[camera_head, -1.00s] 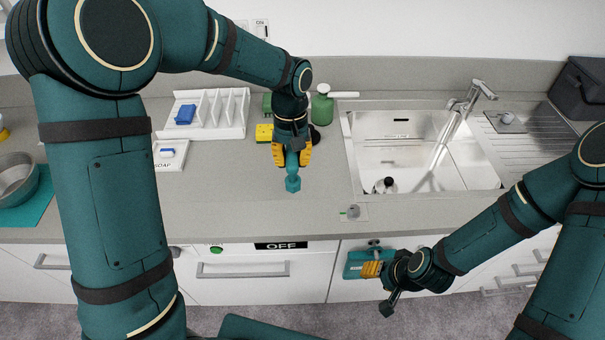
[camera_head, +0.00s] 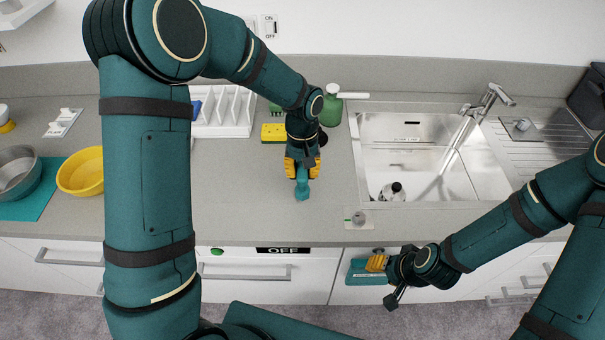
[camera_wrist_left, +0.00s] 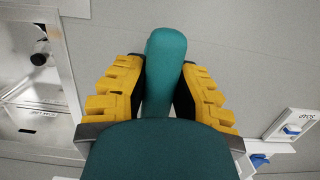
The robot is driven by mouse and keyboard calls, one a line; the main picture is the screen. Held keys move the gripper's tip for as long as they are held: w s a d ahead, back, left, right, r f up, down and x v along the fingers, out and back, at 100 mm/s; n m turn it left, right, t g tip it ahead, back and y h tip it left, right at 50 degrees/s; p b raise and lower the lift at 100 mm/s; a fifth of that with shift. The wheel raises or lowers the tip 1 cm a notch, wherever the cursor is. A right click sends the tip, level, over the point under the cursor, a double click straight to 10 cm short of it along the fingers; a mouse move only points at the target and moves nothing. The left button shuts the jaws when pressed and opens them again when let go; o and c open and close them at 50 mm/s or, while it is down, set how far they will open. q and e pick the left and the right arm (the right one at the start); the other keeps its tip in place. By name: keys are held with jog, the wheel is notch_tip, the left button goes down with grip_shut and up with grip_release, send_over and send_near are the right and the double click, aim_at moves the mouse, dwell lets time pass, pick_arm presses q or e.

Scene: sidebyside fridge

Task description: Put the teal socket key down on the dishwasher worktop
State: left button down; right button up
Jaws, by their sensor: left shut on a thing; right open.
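The teal socket key (camera_head: 302,188) is held upright in my left gripper (camera_head: 302,172), over the grey worktop (camera_head: 240,215) left of the sink. My left gripper is shut on it. In the left wrist view the teal key (camera_wrist_left: 166,70) sits between the yellow fingers of the gripper (camera_wrist_left: 165,95). Its lower end is at or close to the worktop; I cannot tell whether it touches. My right gripper (camera_head: 374,264) is open in front of the cabinet fronts, by a teal thing (camera_head: 362,278) on the front.
The sink (camera_head: 430,195) with a bottle (camera_head: 392,191) in it lies to the right. Behind stand a white rack (camera_head: 225,115), a yellow sponge (camera_head: 273,133) and a green bottle (camera_head: 330,110). A yellow bowl (camera_head: 80,172) is at left. The worktop in front of the key is clear.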

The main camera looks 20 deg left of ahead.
pick_arm(q)
jog(key=shift+f, duration=0.85)
jog(key=shift+f, duration=0.2)
jog(key=c, duration=0.9)
grip_release()
jog(key=shift+r, duration=0.15)
jog(key=shift+r, duration=0.25)
jog(key=r, duration=0.4)
jog(key=w+r, duration=0.1)
jog(key=r, duration=0.6)
jog(key=shift+w+a+r, duration=0.2)
jog(key=shift+w+r, duration=0.1)
